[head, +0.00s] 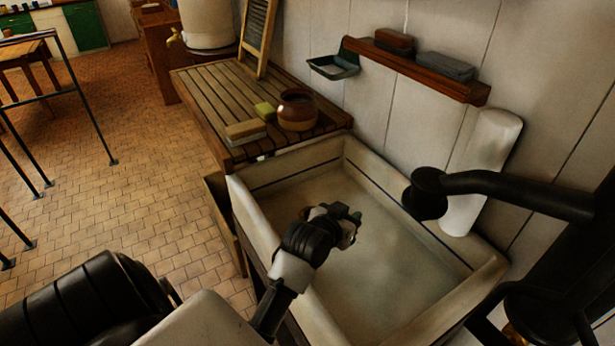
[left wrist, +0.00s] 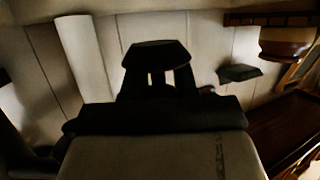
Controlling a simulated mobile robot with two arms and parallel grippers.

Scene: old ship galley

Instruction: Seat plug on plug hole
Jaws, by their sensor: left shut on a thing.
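My left gripper (head: 346,218) reaches over the pale stone sink (head: 248,212) from the lower left. In the left wrist view, its dark fingers (left wrist: 157,82) are shut on a wide dark piece (left wrist: 157,54), which looks like the plug. In the head view, that piece is mostly lost against the gripper, so its tilt and height above the basin floor cannot be told. A small brownish patch (head: 305,213) shows just left of the gripper on the basin floor; it may be the plug hole, mostly hidden by the gripper. My right gripper is not in view.
A black spout (head: 520,190) reaches over the sink's right side. A white cylinder (head: 482,170) leans on the wall there. A slatted board (head: 205,88) behind the sink holds a brown pot (head: 297,110) and blocks (head: 245,131). A wooden shelf (head: 415,68) hangs above.

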